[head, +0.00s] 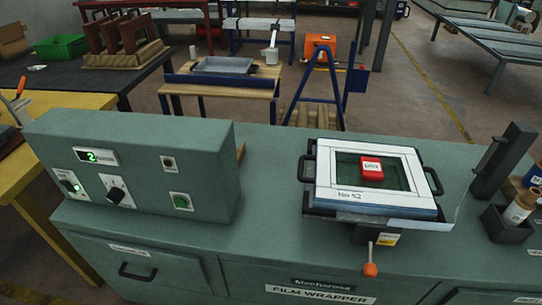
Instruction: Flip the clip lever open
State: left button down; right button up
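A lever with an orange knob (370,269) hangs down at the front of the film wrapper, below the framed tray. I take it for the clip lever, but its exact state is hard to tell. The white frame (330,197) marked "No 52" lies on the bench top with dark handles at its left and right sides. A red box (372,168) sits in the middle of its green opening. Neither of my grippers shows in the head view.
A green control box (135,165) with a "2" display and knobs stands on the bench to the left. A dark upright post (505,160) and a bottle (519,208) in a dark holder are at the right. The bench top between control box and frame is clear.

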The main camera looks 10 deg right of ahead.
aim_at(370, 269)
jog(key=z, duration=1.35)
